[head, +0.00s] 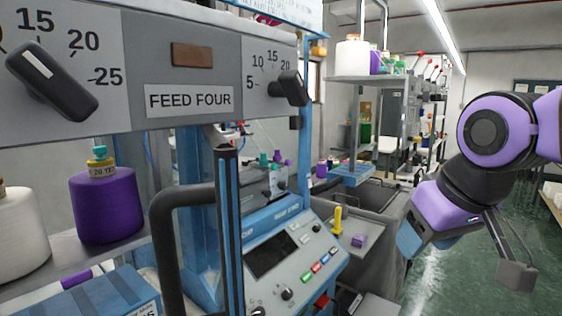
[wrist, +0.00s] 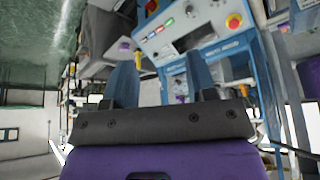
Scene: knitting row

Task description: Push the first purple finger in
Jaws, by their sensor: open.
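Small purple pegs (head: 277,160) show beside teal ones on the grey machine part behind the control panel. They are too small to tell which is the first purple finger or how far it sticks out. My gripper (head: 410,240) hangs at the right in the head view, over the green floor and clear of the machine. In the wrist view my gripper (wrist: 160,62) shows two blue fingers spread apart with nothing between them. The pegs cannot be made out clearly in the wrist view.
A control panel (head: 292,262) with coloured buttons stands in the middle. A tray (head: 365,258) holds a yellow tool (head: 338,221) and a purple block (head: 358,241). The floor (head: 440,275) at right is free.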

